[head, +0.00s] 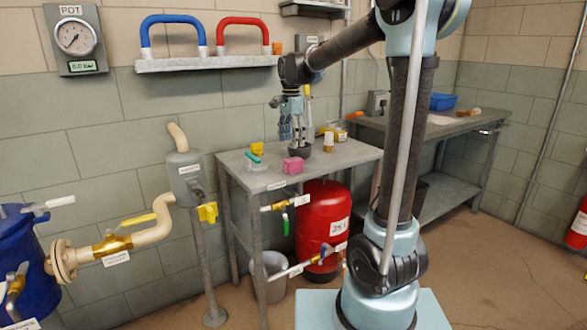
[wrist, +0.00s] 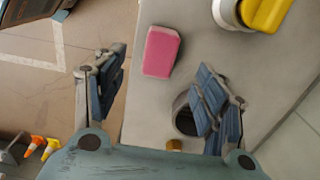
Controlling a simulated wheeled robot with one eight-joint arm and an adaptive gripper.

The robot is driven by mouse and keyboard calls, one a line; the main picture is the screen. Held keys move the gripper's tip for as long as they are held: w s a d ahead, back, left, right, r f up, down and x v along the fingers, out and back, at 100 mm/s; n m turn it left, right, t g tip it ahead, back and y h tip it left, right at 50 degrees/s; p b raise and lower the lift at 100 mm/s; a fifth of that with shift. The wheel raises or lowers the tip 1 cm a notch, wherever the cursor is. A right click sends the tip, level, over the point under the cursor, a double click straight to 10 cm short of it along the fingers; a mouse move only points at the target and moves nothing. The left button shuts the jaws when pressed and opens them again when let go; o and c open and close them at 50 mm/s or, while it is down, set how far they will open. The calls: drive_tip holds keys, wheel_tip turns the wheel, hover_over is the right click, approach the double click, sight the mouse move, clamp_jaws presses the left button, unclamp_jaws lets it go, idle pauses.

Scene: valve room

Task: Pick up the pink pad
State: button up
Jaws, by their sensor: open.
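The pink pad (head: 293,165) is a small block lying on the grey metal table (head: 323,160), near its front edge. It shows whole in the wrist view (wrist: 161,52), beyond and between my fingertips. My gripper (head: 291,130) hangs above the table, fingers pointing down, behind the pad in the head view. The pad is apart from both fingers.
A dark cup (head: 299,151) stands close behind the pad; in the wrist view it (wrist: 183,118) is partly hidden by the right finger. An amber jar (head: 328,142), a clear container with a teal part (head: 255,163) and a yellow item (head: 257,148) share the table.

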sight(291, 159)
wheel_tip(291, 159, down, 10)
drive_tip(key=shift+w+f, duration=0.15)
drive_tip(key=shift+f, duration=0.1)
idle(0.5)
drive_tip(key=shift+c, duration=0.6)
drive_tip(key=c, duration=0.9)
wheel_tip(291, 159, up, 10)
drive_tip(key=shift+r, duration=0.1)
